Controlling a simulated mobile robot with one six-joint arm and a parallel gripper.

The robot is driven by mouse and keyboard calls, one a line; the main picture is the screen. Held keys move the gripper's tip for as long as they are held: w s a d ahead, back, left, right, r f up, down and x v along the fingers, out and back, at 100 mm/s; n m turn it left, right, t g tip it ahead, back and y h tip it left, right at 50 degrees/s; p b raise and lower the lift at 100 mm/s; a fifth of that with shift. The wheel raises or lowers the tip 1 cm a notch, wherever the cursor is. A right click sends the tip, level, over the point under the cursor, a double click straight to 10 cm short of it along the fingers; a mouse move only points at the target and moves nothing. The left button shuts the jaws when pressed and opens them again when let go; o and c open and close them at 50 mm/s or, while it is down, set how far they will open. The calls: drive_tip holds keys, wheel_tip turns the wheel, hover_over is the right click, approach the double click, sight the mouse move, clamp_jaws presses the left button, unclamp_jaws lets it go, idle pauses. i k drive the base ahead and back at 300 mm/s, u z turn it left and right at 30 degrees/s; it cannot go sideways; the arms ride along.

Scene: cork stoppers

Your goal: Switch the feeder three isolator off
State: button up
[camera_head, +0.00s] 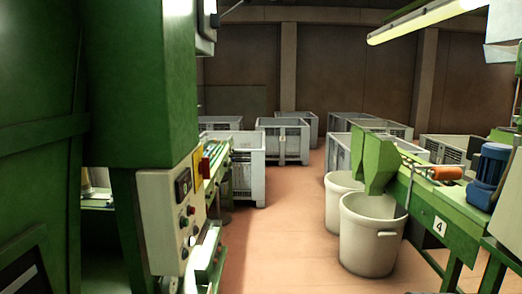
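No switch marked as feeder three can be made out. A pale control box (168,222) is fixed to the green machine at the left, with dark displays and red, green and pale buttons on its face. Just behind its upper right edge is a small yellow panel with red (201,163), seen at a steep angle; I cannot tell whether it is an isolator or how it is set. The green machine at the right bears a plate with the number 4 (439,226). My gripper is not in view.
Two pale round bins, the nearer one (368,248) and one behind it, stand by the right machine under green chutes (378,160). Grey crates (282,141) stand at the back. The reddish floor (275,245) between the machines is clear. A blue motor (488,172) sits at the right.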

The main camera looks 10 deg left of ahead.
sight(204, 165)
drive_tip(key=u, duration=0.05)
drive_tip(key=i, duration=1.05)
drive_tip(key=u, duration=0.4)
